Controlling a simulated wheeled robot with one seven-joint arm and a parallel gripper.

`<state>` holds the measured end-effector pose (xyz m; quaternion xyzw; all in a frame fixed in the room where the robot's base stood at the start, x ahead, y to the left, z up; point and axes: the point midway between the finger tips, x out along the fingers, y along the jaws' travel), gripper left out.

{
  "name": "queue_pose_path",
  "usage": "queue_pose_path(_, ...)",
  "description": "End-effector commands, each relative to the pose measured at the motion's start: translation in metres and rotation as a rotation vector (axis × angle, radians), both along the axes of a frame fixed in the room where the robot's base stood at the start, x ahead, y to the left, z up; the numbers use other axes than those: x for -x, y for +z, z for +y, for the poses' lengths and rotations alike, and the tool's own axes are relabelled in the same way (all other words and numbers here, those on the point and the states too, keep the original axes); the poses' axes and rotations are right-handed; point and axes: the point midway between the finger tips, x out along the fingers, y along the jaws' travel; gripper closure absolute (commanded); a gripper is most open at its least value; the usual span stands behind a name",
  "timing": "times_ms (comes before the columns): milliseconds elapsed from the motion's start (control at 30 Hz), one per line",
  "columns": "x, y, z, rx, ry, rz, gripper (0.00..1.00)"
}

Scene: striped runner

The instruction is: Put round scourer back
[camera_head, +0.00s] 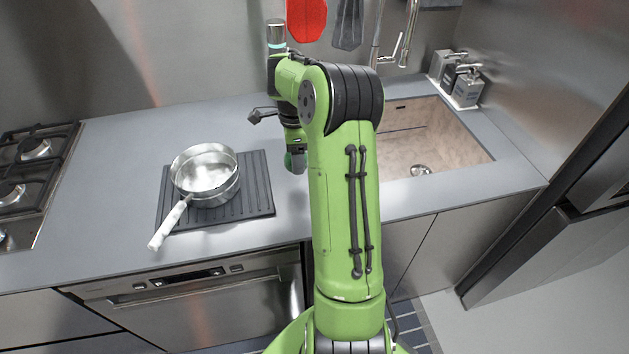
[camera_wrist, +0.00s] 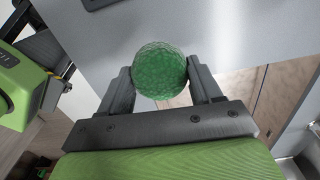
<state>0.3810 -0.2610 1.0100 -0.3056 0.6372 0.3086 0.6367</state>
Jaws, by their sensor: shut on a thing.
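The round scourer (camera_wrist: 160,70) is a green, rough-textured ball in the wrist view. My gripper (camera_wrist: 160,78) is shut on it, with one dark finger on each side. The scourer is held above the grey counter, near the left edge of the sink.
A steel pan (camera_head: 204,175) with a white handle stands on a dark ribbed mat (camera_head: 258,190) left of my arm. The sink (camera_head: 440,140) is at the right, with dispensers (camera_head: 466,88) behind it. A hob (camera_head: 30,170) is far left. Utensils (camera_head: 348,25) hang at the back.

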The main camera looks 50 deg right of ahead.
Motion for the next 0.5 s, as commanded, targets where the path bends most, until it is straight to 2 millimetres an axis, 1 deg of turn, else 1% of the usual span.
queue_pose_path(33,0.000,-0.010,0.000,-0.001,-0.001,0.002,0.60)
queue_pose_path(133,0.001,-0.027,0.000,-0.002,-0.002,0.002,0.60)
queue_pose_path(200,0.001,-0.044,0.000,-0.003,-0.003,0.002,0.60)
queue_pose_path(300,0.000,-0.062,-0.001,-0.002,-0.004,0.001,0.60)
queue_pose_path(400,0.000,-0.068,-0.001,0.001,-0.004,-0.002,0.60)
queue_pose_path(500,0.000,-0.067,-0.001,0.002,-0.004,-0.002,0.60)
